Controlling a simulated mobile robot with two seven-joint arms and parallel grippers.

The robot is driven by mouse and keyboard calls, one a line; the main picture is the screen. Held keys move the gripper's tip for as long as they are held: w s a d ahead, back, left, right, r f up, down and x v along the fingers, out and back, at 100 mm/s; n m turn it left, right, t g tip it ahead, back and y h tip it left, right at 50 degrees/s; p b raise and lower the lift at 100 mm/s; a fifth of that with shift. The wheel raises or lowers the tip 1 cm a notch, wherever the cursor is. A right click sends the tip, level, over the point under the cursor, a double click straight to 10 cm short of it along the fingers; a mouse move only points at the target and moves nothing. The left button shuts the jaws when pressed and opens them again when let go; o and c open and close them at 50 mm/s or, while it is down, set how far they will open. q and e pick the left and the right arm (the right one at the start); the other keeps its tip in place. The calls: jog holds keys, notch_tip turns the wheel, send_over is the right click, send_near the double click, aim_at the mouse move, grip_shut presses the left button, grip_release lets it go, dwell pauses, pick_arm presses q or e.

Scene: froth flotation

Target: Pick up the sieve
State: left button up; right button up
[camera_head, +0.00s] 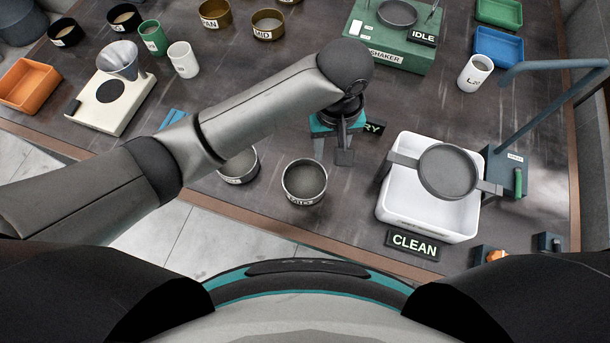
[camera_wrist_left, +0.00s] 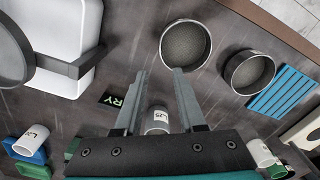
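Several round vessels could be the sieve, and I cannot tell which. A flat dark grey round pan (camera_head: 447,171) rests on a bar across the white tub (camera_head: 440,228) at right; it is partly visible in the left wrist view (camera_wrist_left: 12,55). Two metal round dishes with grey contents stand at the table's front: one in the middle (camera_head: 304,182) and one left of it (camera_head: 240,168), partly behind my arm. My left gripper (camera_head: 332,153) points down above the table, between the middle dish and the tub. In the left wrist view its fingers (camera_wrist_left: 161,72) are apart and empty.
A green shaker (camera_head: 385,50) marked IDLE carries another dark round pan (camera_head: 397,13). Brass dishes (camera_head: 268,25) stand at the back. A blue-grey bent stand (camera_head: 515,130) rises beside the tub. A CLEAN sign (camera_head: 414,245) lies in front of the tub. A white cup (camera_head: 475,74) stands behind it.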

aim_at(305, 182)
pick_arm(q)
notch_tip(305, 182, down, 5)
jog(key=shift+s+f+b, duration=0.1)
jog(key=shift+f+b, duration=0.05)
jog(key=shift+b, duration=0.3)
jog(key=shift+f, duration=0.5)
jog(key=shift+a+f, duration=0.1)
jog(key=shift+f, duration=0.25)
jog(key=f, duration=0.2)
jog(key=f+b, duration=0.1)
jog(key=f, duration=0.1)
jog(key=shift+s+a+f, duration=0.1)
jog(key=shift+s+f, duration=0.1)
jog(key=shift+f, duration=0.05)
pick_arm(e)
jog(key=shift+w+f, duration=0.25)
jog(key=shift+f, duration=0.9)
pick_arm(q)
grip_shut()
pick_arm(e)
jog(key=shift+s, duration=0.1)
